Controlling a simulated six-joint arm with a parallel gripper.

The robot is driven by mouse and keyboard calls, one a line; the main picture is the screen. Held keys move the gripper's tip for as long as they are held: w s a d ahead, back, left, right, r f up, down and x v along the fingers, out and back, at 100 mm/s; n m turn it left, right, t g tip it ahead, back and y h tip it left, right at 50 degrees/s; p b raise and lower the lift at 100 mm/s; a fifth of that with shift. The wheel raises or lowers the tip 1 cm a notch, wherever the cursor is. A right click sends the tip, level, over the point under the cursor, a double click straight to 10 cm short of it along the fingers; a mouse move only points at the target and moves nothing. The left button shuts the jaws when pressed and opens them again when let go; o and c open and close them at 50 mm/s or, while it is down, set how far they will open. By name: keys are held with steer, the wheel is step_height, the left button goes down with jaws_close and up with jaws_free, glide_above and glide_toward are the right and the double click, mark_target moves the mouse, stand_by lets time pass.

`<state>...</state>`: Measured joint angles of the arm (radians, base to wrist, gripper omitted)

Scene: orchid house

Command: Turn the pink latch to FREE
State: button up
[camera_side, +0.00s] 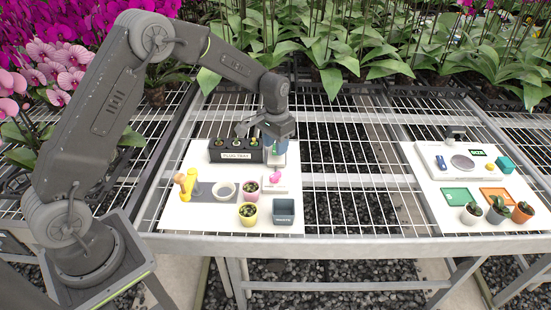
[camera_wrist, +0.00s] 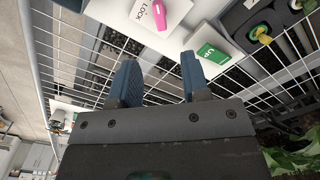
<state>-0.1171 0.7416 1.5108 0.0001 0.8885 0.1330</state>
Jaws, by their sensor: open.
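The pink latch (camera_side: 276,177) sits on a small white plate (camera_side: 288,184) on the left white board. In the wrist view the pink latch (camera_wrist: 156,14) is cut by the top edge, with the word LOCK beside it on the plate (camera_wrist: 176,14). I cannot see a FREE marking. My gripper (camera_side: 279,152) is above the board, behind the latch in the side view. In the wrist view my gripper (camera_wrist: 160,66) has its two blue fingers apart with nothing between them. The latch lies beyond the fingertips, apart from them.
A black plug tray (camera_side: 232,156) stands left of my gripper. A green-and-white card (camera_wrist: 211,51) shows near the right finger. Open mesh separates the right-hand board (camera_side: 429,199).

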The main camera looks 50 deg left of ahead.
steer(key=shift+r, duration=1.3)
steer(key=s+d+r+t, duration=0.35)
steer(key=s+r, duration=0.85)
steer(key=r, duration=0.4)
steer(key=s+d+r+t, duration=0.1)
steer(key=s, duration=0.8)
steer(key=s+d+r+t, duration=0.1)
steer(key=s, duration=0.8)
steer(key=shift+s+d, duration=0.15)
steer(key=shift+d, duration=0.1)
